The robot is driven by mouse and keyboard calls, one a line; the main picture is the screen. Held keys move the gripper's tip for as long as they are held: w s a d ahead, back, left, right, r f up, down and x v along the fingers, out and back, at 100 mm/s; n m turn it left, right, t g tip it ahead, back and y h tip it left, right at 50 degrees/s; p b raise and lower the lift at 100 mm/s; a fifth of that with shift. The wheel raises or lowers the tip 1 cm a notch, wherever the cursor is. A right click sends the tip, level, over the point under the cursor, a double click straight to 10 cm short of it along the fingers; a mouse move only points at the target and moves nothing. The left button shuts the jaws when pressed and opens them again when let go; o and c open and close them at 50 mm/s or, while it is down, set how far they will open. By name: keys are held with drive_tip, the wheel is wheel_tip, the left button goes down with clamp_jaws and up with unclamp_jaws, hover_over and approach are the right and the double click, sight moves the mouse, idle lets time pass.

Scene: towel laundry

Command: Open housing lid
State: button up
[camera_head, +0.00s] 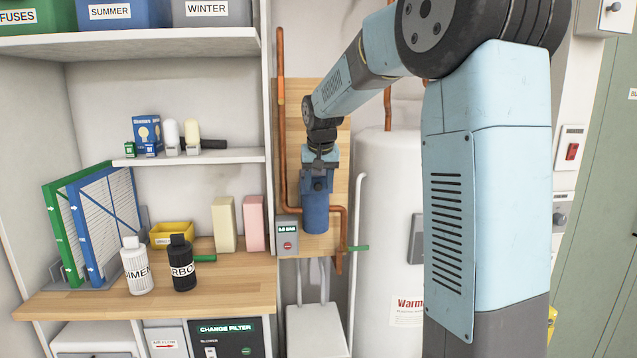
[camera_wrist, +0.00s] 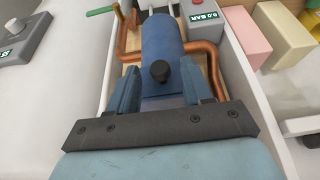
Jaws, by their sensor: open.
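The blue filter housing (camera_head: 315,215) is mounted upright on a wooden board in the head view, among copper pipes. It also shows in the wrist view (camera_wrist: 160,38). A black knob (camera_wrist: 160,72) stands out from its near end in the wrist view; I cannot make out the lid's seam. My gripper (camera_wrist: 161,85) is open, with one blue finger on each side of the knob and gaps visible between. In the head view my gripper (camera_head: 318,172) is at the top of the housing, partly covering its upper end.
A grey gauge box reading 0.0 BAR (camera_head: 287,236) sits beside the housing at lower left. Copper pipe (camera_head: 281,130) runs close along the left, and a green valve handle (camera_head: 357,248) is at lower right. A white tank (camera_head: 390,200) stands right; shelves (camera_head: 200,157) stand left.

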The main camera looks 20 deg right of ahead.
drive_tip(key=shift+f, duration=0.15)
clamp_jaws()
idle(0.4)
